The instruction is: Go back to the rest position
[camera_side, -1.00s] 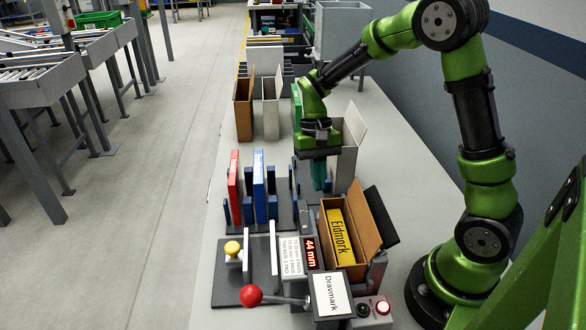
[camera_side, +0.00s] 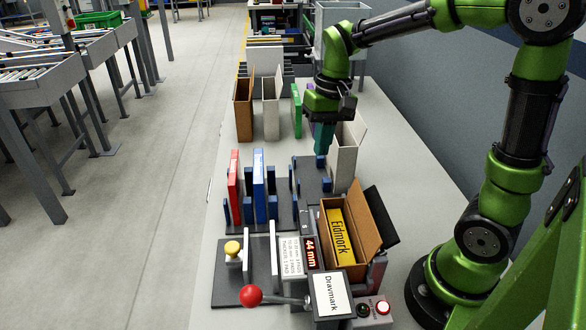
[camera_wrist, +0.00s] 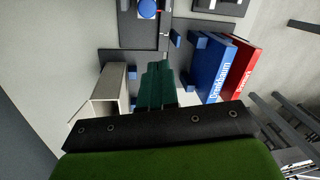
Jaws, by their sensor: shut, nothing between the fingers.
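My gripper (camera_side: 322,140) has teal fingers pointing down and hangs above the table, beside an open white box (camera_side: 345,155). It is shut with nothing between the fingers. In the wrist view its teal fingers (camera_wrist: 156,85) show at the middle, with the white box (camera_wrist: 105,88) to their left. No marked rest position shows in either view.
A red book (camera_side: 234,185) and a blue book (camera_side: 259,185) stand in a rack. A green book (camera_side: 296,110) stands behind my gripper. A brown box holds a yellow Eidmork book (camera_side: 341,238). A red-knobbed lever (camera_side: 251,296) is in front.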

